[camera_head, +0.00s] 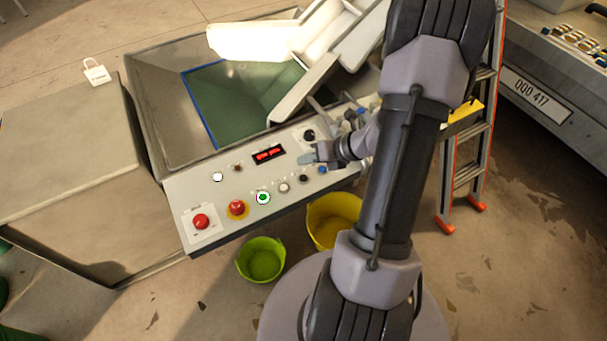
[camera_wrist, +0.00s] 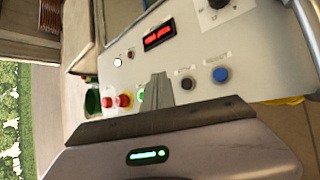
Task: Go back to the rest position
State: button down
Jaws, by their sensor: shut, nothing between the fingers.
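My gripper (camera_head: 308,156) is shut and empty, close over the right part of the grey control panel (camera_head: 190,205) in the head view. In the wrist view its closed fingers (camera_wrist: 157,88) point at the panel, between the lit green button and the small dark and blue buttons. The green button (camera_head: 263,197) glows in the head view. The red display (camera_head: 269,153) is lit. Whether the fingertips touch the panel I cannot tell. My arm rises from the base at the bottom and hides part of the panel's right end.
A green bucket (camera_head: 261,259) and a yellow bucket (camera_head: 334,219) stand on the floor below the panel. An orange-edged ladder (camera_head: 469,165) stands right of my arm, near a vehicle with a plate (camera_head: 536,96). The press bin (camera_head: 160,110) lies behind the panel.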

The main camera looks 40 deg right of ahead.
dwell(0.5)
jog(key=w+a+r+n+g+y, duration=0.2)
jog(key=a+r+n+g, duration=0.1)
jog(key=a+r+n, duration=1.2)
jog(key=s+a+r+n+h, duration=0.1)
jog(key=s+a+r+n, duration=0.4)
jog(key=n, duration=0.5)
jog(key=s+a+r+n+h, duration=0.2)
jog(key=s+a+r+n, duration=0.2)
jog(key=s+a+n, duration=0.3)
jog(key=s+n, duration=0.1)
jog(key=n, duration=0.3)
jog(key=shift+s+a+r, duration=0.2)
jog(key=shift+a+r, duration=0.1)
jog(key=shift+r, duration=0.05)
